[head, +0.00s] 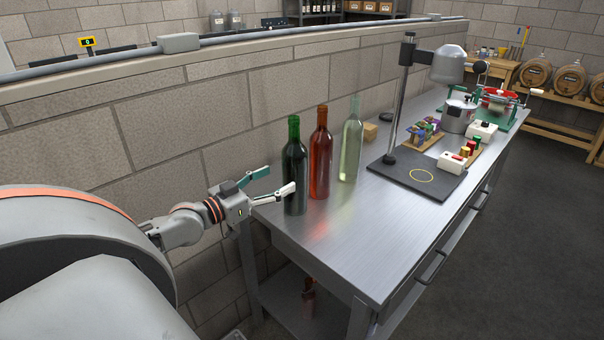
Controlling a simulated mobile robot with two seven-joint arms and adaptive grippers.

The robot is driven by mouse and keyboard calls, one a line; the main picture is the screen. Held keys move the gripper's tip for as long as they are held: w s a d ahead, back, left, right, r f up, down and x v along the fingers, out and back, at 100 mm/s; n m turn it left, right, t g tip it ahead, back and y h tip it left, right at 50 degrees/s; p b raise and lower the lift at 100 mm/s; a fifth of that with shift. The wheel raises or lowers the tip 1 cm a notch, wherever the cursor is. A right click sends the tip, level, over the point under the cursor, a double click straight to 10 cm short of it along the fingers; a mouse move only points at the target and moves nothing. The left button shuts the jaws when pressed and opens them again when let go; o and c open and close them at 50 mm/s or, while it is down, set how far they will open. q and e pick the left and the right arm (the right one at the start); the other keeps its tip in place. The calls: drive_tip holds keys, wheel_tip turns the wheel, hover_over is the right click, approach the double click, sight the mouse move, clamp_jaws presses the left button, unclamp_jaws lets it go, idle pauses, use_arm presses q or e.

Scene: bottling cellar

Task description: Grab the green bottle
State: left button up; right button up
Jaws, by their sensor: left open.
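A dark green bottle (295,175) with a green neck stands upright at the near left end of the metal bench (350,240). My left gripper (281,182) is open at the bottle's left side. One fingertip overlaps the bottle's left edge in the head view, and the other finger points up beside it. I cannot tell whether the fingers touch the glass. My right gripper is not in view.
A red bottle (320,155) stands close to the right of the green one, and a pale clear bottle (351,142) farther right. A corking stand (405,100) on a dark base is beyond them. A block wall (200,120) runs behind the bench. The bench's front middle is clear.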

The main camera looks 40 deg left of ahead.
sight(295, 170)
use_arm(q)
drive_tip(key=shift+w+d+r, duration=0.1)
drive_tip(key=shift+w+d, duration=0.05)
drive_tip(key=shift+w, duration=0.6)
drive_tip(key=shift+w+d+f, duration=0.1)
drive_tip(key=shift+w+d, duration=0.05)
drive_tip(key=shift+w, duration=0.75)
drive_tip(key=shift+w+d+f, duration=0.1)
drive_tip(key=shift+w+d, duration=0.05)
drive_tip(key=shift+w, duration=0.8)
drive_tip(key=shift+w+d, duration=0.15)
drive_tip(key=shift+w, duration=0.75)
clamp_jaws()
drive_tip(key=shift+r, duration=0.25)
